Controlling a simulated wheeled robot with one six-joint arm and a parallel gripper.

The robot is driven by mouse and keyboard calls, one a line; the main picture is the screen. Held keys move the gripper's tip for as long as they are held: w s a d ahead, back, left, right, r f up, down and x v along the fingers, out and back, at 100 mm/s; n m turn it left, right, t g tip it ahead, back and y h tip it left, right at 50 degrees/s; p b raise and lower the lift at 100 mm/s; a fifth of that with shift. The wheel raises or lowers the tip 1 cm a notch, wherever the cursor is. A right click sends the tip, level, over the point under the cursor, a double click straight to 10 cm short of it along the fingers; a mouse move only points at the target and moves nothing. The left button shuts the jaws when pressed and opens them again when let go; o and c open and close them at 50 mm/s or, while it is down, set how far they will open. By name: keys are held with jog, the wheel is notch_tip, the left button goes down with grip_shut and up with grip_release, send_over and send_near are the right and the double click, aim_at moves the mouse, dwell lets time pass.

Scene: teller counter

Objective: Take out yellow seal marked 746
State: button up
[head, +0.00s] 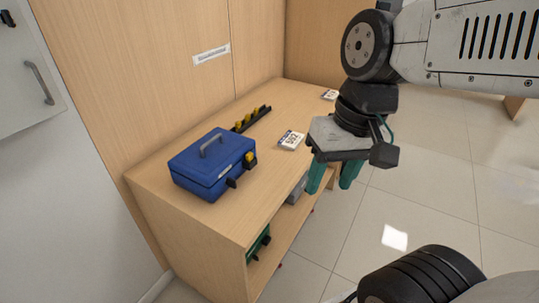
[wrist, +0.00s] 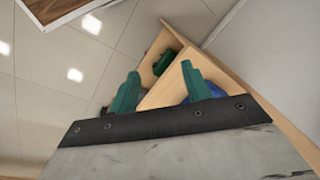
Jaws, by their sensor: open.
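A blue cash box (head: 212,163) with a grey top handle stands closed on the wooden counter. A yellow seal (head: 250,158) hangs at its front right side, by a black latch. A black rack (head: 262,115) behind the box holds several yellow seals (head: 248,118). Their numbers are too small to read, so I cannot tell which is 746. My gripper (head: 333,178) is open and empty, pointing down to the right of the box, past the counter's front edge. In the wrist view my green fingers (wrist: 158,88) are apart; a bit of blue shows behind one finger.
White cards lie on the counter, one mid-counter (head: 291,140) and one at the far end (head: 329,94). A green item (head: 258,243) and a grey box (head: 298,188) sit on the shelf below. A labelled wooden panel (head: 211,54) rises behind. The tiled floor at right is clear.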

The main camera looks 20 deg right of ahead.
jog(key=w+a+f+m+y, duration=0.3)
jog(key=w+a+m+y, duration=0.35)
jog(key=w, duration=0.25)
jog(key=m+t, duration=0.9)
jog(key=m, duration=1.2)
send_near(250, 154)
jog(key=a, duration=0.1)
jog(key=shift+h, duration=0.45)
jog(key=x, duration=0.7)
jog(key=shift+w+a, duration=0.1)
jog(key=shift+w, duration=0.1)
grip_shut()
